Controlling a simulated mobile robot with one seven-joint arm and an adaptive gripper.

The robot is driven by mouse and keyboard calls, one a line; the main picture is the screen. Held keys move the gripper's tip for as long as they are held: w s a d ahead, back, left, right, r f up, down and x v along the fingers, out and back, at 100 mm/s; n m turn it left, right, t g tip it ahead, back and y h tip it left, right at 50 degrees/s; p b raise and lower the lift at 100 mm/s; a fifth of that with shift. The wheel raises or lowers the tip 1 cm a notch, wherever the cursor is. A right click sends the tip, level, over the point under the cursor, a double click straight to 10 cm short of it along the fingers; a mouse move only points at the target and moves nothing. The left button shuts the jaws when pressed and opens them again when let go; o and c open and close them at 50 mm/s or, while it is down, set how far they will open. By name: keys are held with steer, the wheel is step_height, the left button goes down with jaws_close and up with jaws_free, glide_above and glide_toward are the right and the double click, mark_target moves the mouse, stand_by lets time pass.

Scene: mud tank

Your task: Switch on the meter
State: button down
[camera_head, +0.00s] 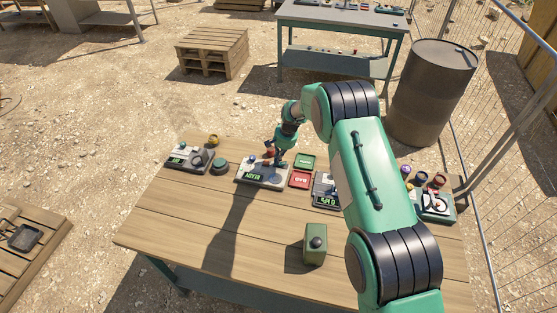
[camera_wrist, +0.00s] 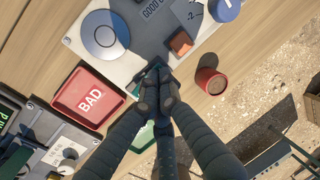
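A meter-like device (camera_head: 255,178) with a lit display reading "READY" sits on the table below my gripper. In the wrist view its pale and dark panel (camera_wrist: 140,40) carries a round disc (camera_wrist: 105,35), an orange block-shaped control (camera_wrist: 181,43) and a blue knob (camera_wrist: 225,9). My gripper (camera_wrist: 155,75) has its fingertips together at the panel's near edge, close to the orange control. I cannot tell whether they touch the panel. I see nothing clearly held. In the head view the gripper (camera_head: 275,158) partly hides the device's far side.
A red BAD tray (camera_wrist: 88,98) and a green tray (camera_head: 305,161) lie right of the device. A red cylinder (camera_wrist: 210,81) stands near the fingers. Other devices stand left (camera_head: 188,158) and right (camera_head: 327,191). A green box (camera_head: 315,245) stands in front. The table's front left is clear.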

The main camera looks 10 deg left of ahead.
mark_target(282, 165)
steer(key=shift+s+f, duration=0.45)
steer(key=shift+f, duration=0.2)
steer(key=shift+d+f, duration=0.15)
steer(key=shift+d, duration=0.35)
steer(key=shift+d+f, duration=0.1)
steer(key=shift+d, duration=0.55)
steer(key=shift+v, duration=0.75)
steer(key=v, duration=1.4)
steer(key=shift+w, duration=0.4)
steer(key=shift+d+f+b, duration=0.1)
steer(key=shift+b, duration=0.35)
